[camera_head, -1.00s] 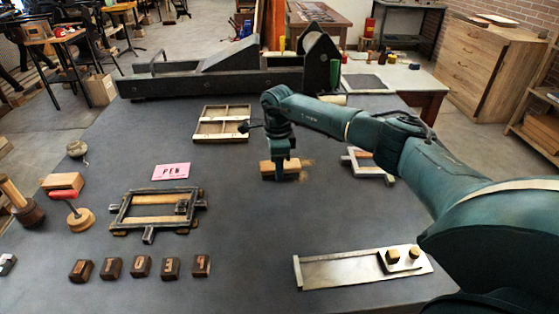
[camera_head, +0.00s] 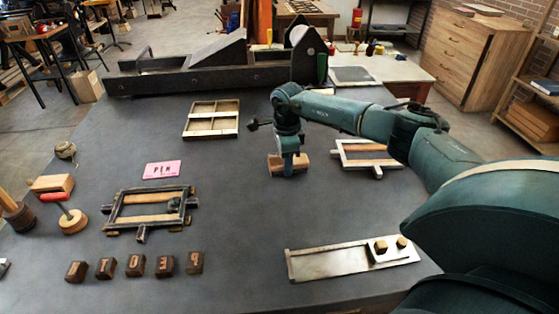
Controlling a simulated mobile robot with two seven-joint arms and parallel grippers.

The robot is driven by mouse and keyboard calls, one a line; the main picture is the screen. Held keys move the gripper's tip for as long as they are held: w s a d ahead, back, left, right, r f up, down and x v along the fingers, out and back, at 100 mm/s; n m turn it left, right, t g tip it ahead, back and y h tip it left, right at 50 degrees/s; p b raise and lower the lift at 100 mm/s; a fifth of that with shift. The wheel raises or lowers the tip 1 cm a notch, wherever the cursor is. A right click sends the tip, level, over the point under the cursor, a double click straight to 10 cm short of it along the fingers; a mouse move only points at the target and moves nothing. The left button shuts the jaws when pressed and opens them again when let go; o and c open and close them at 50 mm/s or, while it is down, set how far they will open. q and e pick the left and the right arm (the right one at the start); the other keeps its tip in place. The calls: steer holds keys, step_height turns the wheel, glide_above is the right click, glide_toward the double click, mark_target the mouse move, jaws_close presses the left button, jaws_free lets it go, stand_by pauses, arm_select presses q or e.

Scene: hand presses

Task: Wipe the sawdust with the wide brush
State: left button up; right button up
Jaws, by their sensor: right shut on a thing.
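The wide brush (camera_head: 301,162) shows as a light wooden block on the dark table, right of the middle. My right gripper (camera_head: 288,166) comes down from above and is shut on it. The brush is at table height; its bristles are too small or hidden to make out. I can make out no sawdust around the brush now; any under it is hidden. My left gripper is out of view.
A metal-edged wooden frame (camera_head: 366,158) lies close to the right of the brush. Another wooden frame (camera_head: 212,104) lies behind left. A clamped frame (camera_head: 118,215), pink card (camera_head: 161,170) and several letter blocks (camera_head: 136,265) are left. A metal tray (camera_head: 327,264) lies in front.

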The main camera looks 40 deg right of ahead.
mark_target(306, 158)
steer(key=shift+s+d, duration=0.45)
steer(key=shift+d, duration=0.35)
steer(key=shift+s+d, duration=0.45)
steer(key=shift+d, duration=0.4)
steer(key=shift+s+d, duration=0.45)
steer(key=shift+d, duration=0.35)
step_height(306, 158, up, 3)
steer(key=shift+f+p, duration=0.15)
steer(key=shift+p, duration=1.05)
steer(key=shift+r, duration=1.7)
steer(key=shift+r, duration=1.5)
